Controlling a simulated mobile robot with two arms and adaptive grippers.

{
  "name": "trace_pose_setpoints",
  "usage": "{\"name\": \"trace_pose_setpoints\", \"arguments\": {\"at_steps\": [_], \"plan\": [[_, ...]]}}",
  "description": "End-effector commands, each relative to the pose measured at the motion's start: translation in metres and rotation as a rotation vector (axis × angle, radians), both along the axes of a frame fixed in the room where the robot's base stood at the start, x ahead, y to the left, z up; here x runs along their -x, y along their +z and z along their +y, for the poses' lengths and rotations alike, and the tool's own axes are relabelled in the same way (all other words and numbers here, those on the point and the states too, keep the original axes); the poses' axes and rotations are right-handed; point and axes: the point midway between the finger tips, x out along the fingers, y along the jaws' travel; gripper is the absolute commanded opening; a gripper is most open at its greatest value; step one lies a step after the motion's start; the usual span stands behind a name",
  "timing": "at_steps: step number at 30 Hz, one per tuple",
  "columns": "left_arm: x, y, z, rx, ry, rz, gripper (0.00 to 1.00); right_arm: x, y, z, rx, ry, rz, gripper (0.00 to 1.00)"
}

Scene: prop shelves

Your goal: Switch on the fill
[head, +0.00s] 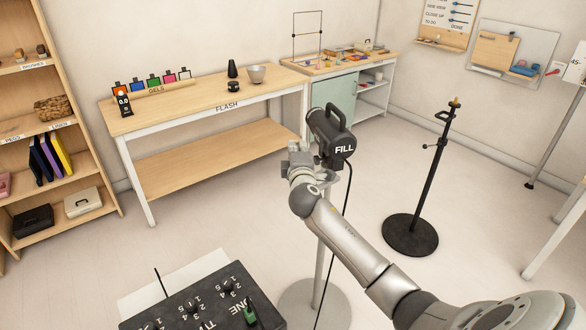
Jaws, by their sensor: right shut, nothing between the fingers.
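The black fill lamp (328,127) has a white "FILL" label and a handle on top. It is mounted on a grey stand, whose round base (300,303) is on the floor, and a black cable hangs from it. The lamp's front faces away, so I cannot tell whether it is lit. My right gripper (299,150) is shut and empty at the lamp's lower left, very close to its housing. I cannot tell whether it touches the lamp, and my arm hides part of the stand. My left gripper is not in view.
A dark control box (190,308) with knobs and a green part sits at the bottom. A bare black stand (430,180) is at right. The "FLASH" bench (190,100) and a shelf (60,90) are behind at left. Open floor lies between.

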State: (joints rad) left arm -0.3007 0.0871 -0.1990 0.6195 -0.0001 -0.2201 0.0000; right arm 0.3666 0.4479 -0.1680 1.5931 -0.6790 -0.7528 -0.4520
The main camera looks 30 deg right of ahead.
Motion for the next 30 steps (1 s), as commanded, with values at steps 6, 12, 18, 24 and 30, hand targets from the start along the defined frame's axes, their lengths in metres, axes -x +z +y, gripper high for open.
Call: {"name": "trace_pose_setpoints", "arguments": {"at_steps": [6, 12, 18, 24, 30], "plan": [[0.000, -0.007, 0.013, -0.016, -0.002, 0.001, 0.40, 0.020, -0.002, 0.010, 0.000, 0.000, 0.001, 0.00], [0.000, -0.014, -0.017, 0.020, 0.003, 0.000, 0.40, 0.045, -0.001, 0.026, 0.000, 0.001, 0.001, 0.00], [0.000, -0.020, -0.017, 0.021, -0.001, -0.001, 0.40, 0.069, 0.000, 0.039, -0.001, 0.000, 0.002, 0.00], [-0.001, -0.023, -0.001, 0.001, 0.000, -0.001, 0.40, 0.081, 0.003, 0.045, 0.000, -0.001, 0.002, 0.00], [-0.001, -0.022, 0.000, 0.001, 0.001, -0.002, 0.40, 0.082, 0.003, 0.046, 0.001, -0.001, 0.003, 0.00]]}}
